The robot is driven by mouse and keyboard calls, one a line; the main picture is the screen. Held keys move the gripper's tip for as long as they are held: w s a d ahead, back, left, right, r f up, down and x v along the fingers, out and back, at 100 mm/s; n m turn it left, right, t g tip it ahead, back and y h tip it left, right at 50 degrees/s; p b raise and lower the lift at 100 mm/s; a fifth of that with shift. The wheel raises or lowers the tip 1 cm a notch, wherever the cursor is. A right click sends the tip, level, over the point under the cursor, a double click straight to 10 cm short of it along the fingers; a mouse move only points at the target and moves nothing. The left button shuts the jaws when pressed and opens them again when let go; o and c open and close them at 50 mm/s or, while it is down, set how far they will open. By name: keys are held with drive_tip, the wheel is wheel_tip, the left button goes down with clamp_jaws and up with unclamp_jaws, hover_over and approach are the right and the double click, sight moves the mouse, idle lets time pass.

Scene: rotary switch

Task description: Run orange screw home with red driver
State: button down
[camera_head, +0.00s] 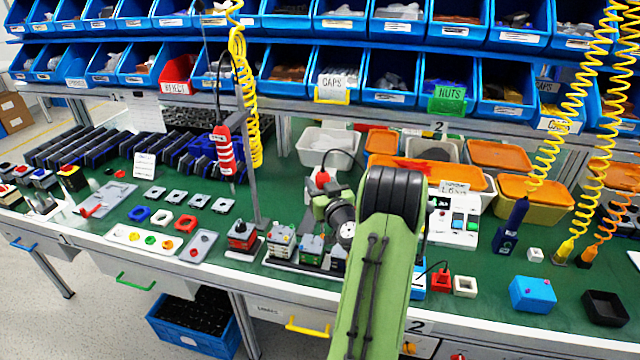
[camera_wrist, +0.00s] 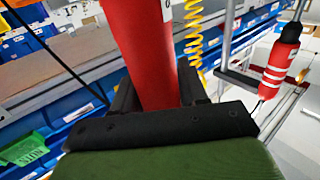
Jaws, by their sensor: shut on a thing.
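A red cylinder, which looks like the red driver (camera_wrist: 146,50), stands between the black jaws of my gripper (camera_wrist: 155,98) in the wrist view. My gripper is shut on it. In the head view my gripper (camera_head: 323,197) is above the bench, left of my green arm, with a small red part of the driver (camera_head: 322,178) showing. I cannot pick out the orange screw in either view; my arm hides part of the bench.
A second red tool with white stripes (camera_head: 223,152) hangs by a metal post, and shows in the wrist view (camera_wrist: 280,66). Switch boxes (camera_head: 312,248) stand beneath my gripper. A blue block (camera_head: 533,293) is at right. Yellow coiled hoses (camera_head: 240,70) hang down.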

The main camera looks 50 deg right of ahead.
drive_tip(key=shift+f+b, duration=0.6)
drive_tip(key=shift+b, duration=0.3)
drive_tip(key=shift+f+b, duration=0.35)
drive_tip(key=shift+b, duration=0.75)
idle(3.9)
idle(0.3)
drive_tip(key=shift+r+p, duration=1.3)
drive_tip(key=shift+r, duration=1)
